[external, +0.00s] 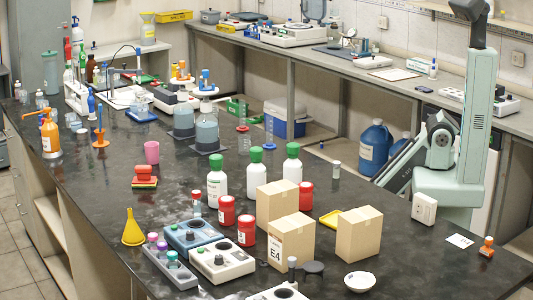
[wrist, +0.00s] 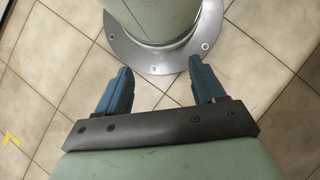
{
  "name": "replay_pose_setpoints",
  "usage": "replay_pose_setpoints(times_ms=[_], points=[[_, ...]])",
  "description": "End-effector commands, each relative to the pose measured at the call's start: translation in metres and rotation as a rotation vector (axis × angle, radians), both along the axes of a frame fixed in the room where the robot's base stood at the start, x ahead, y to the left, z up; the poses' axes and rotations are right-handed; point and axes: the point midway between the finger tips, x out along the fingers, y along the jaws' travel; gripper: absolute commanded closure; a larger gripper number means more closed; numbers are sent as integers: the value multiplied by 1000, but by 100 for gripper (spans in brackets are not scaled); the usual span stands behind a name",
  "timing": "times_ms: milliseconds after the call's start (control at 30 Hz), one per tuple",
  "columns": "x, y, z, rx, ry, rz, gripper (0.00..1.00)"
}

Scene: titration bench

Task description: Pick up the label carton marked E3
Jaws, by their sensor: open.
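Three light brown cartons stand close together on the dark bench in the external view. The front carton (external: 291,241) has a label reading E4. A second carton (external: 277,204) stands behind it, partly covered by it. A third carton (external: 359,234) stands to the right. I can read no E3 on any face that shows. My gripper (wrist: 163,84) is open and empty in the wrist view, its two blue fingers wide apart above the tiled floor. No carton is in the wrist view. In the external view my arm is at the right, and I cannot make out its fingers.
A white dish (external: 359,281) and dark disc (external: 313,267) lie in front.

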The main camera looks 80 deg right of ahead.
Motion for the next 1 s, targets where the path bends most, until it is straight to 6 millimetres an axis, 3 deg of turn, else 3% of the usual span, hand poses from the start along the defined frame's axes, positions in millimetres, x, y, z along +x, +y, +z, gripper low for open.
replay_pose_setpoints(times_ms=[300,533,633,767,1000], points=[[0,0,0,0,0,0,0],[1,0,0,1,-2,-3,0],[12,0,-3,2,-18,-31,0],[52,-4,-10,7,-77,-138,0],[171,-33,-12,23,-248,-459,0]])
